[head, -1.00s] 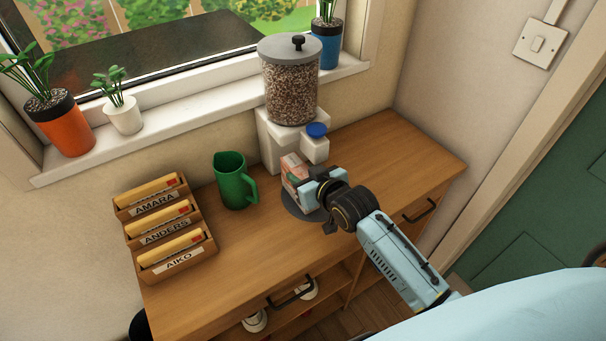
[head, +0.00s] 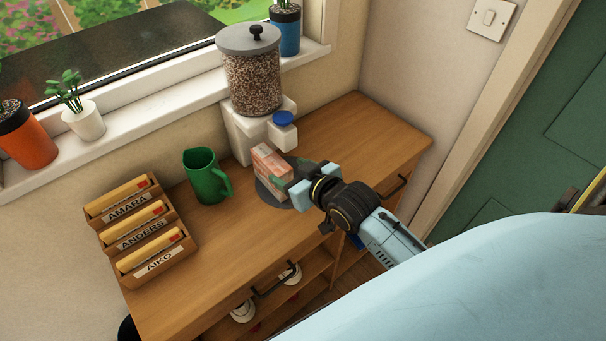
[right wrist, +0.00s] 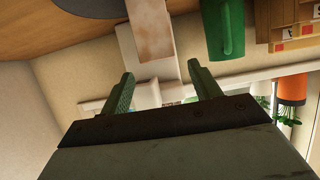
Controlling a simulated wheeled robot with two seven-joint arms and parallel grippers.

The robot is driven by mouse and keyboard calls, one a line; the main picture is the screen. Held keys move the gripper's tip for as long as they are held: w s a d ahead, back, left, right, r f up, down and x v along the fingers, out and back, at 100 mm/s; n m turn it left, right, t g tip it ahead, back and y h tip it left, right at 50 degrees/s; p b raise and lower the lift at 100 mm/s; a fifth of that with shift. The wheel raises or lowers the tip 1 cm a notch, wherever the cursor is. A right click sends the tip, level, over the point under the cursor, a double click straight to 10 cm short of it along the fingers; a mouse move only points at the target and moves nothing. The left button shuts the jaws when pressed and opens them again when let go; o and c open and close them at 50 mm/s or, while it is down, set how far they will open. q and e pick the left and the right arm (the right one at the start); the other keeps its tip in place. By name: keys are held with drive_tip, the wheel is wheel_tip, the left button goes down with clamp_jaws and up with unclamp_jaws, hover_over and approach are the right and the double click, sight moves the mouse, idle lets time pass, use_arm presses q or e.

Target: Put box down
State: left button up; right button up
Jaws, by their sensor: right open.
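The small pink and white box (head: 270,162) stands on a dark round mat (head: 266,193) in front of the dispenser. My right gripper (head: 286,181) is open, just to the right of the box, with no visible grip on it. In the right wrist view the box (right wrist: 153,30) shows beyond the two spread green fingers (right wrist: 162,84), with the space between the fingers empty. Part of the box's lower right side is hidden behind a finger in the head view. My left gripper is not in view.
The dispenser (head: 252,85) of dark pellets stands behind the box. A green jug (head: 203,172) and a wooden letter rack (head: 165,262) stand to the left on the wooden cabinet (head: 225,245). The cabinet top's right end is clear.

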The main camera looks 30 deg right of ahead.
sight(285, 180)
drive_tip(key=shift+o, duration=0.4)
drive_tip(key=v, duration=0.4)
drive_tip(key=shift+s+r, duration=0.1)
drive_tip(key=shift+s, duration=0.15)
drive_tip(key=w+f, duration=0.1)
drive_tip(key=f, duration=0.1)
drive_tip(key=w+f+p, duration=0.1)
drive_tip(key=w, duration=0.1)
drive_tip(key=w+f+p, duration=0.1)
drive_tip(key=f, duration=0.1)
drive_tip(key=shift+w+a+f, duration=0.25)
drive_tip(key=shift+a+f, duration=0.05)
drive_tip(key=shift+a, duration=0.1)
drive_tip(key=shift+r+b+x, duration=0.15)
drive_tip(key=shift+b+x, duration=0.05)
drive_tip(key=shift+x, duration=1.3)
drive_tip(key=shift+r+b+x, duration=0.15)
drive_tip(key=shift+x, duration=1.35)
drive_tip(key=shift+w+d+r, duration=0.1)
drive_tip(key=shift+w, duration=0.05)
drive_tip(key=c, duration=1.4)
drive_tip(key=shift+r, duration=0.15)
